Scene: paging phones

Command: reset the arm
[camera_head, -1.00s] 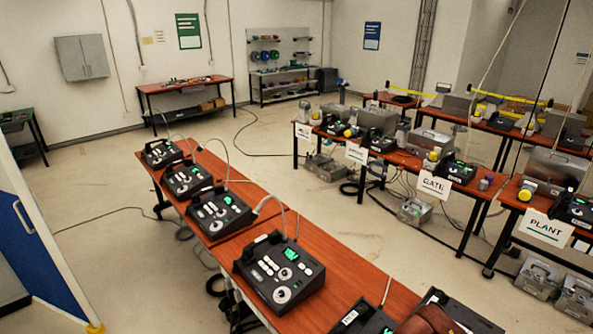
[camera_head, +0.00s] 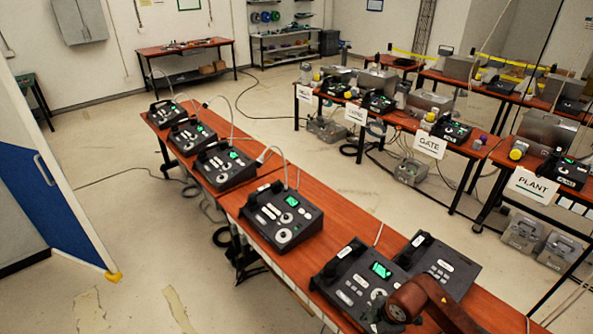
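Neither my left gripper nor my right gripper shows in the head view; no fingertips are visible. A brown, rounded, jointed part (camera_head: 412,297) comes in from the bottom right over the near table; it may be part of my arm, but I cannot tell which part. It covers the front of a black paging phone (camera_head: 353,284) with a lit green screen. Another black console (camera_head: 437,262) sits right behind it.
The long near table (camera_head: 345,232) carries several more black phones, one of them mid-table (camera_head: 282,215). On the right, tables hold phones, metal cases and signs, such as PLANT (camera_head: 531,185) and GATE (camera_head: 430,145). A blue door panel (camera_head: 45,195) stands left. Floor between is open.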

